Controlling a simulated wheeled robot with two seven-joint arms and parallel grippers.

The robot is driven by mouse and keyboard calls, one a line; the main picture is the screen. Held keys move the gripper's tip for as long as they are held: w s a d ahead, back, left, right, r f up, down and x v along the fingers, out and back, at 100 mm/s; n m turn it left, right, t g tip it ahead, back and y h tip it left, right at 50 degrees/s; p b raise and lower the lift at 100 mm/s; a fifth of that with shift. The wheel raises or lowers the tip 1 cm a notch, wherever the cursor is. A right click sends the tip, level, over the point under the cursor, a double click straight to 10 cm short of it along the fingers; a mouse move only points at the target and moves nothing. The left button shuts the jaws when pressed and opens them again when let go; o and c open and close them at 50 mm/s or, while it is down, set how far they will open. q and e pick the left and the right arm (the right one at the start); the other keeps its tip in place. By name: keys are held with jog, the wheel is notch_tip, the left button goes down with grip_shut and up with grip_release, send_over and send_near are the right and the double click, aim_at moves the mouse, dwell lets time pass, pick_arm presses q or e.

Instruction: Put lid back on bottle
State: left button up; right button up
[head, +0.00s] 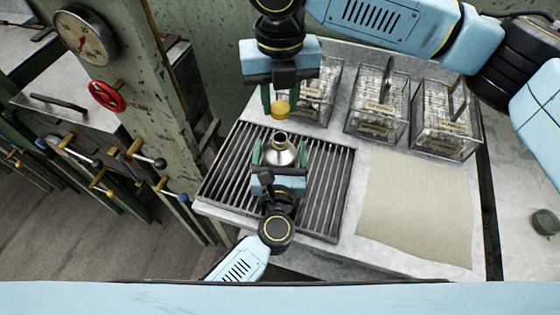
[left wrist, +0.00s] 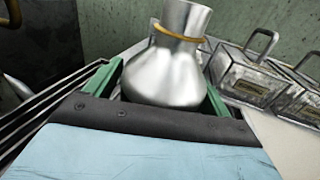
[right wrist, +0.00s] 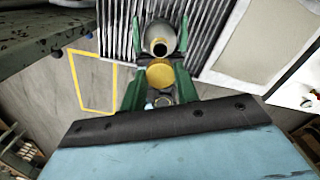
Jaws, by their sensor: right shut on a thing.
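A silvery metal bottle (head: 281,153) stands upright over the slatted rack (head: 328,190), its dark mouth open. It also shows in the left wrist view (left wrist: 168,72) and in the right wrist view (right wrist: 160,36). My left gripper (head: 279,155) has its green fingers on either side of the bottle's body; I cannot tell if both touch it. My right gripper (head: 281,106) is shut on a round yellow lid (head: 280,107), held above and behind the bottle's mouth, apart from it. The lid also shows between the fingers in the right wrist view (right wrist: 160,75).
Several lidded glass and metal boxes (head: 379,108) stand along the back of the bench. A beige cloth (head: 417,208) lies flat to the right of the rack. A post with a gauge (head: 84,36) and red handwheel (head: 107,96) stands at left.

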aim_at(280, 119)
pick_arm(q)
jog(key=c, duration=1.3)
jog(key=shift+o, duration=0.2)
pick_arm(e)
jog(key=shift+f, duration=2.5)
jog(key=shift+f, duration=0.1)
jog(key=shift+f, duration=0.8)
jog(key=shift+f, duration=0.55)
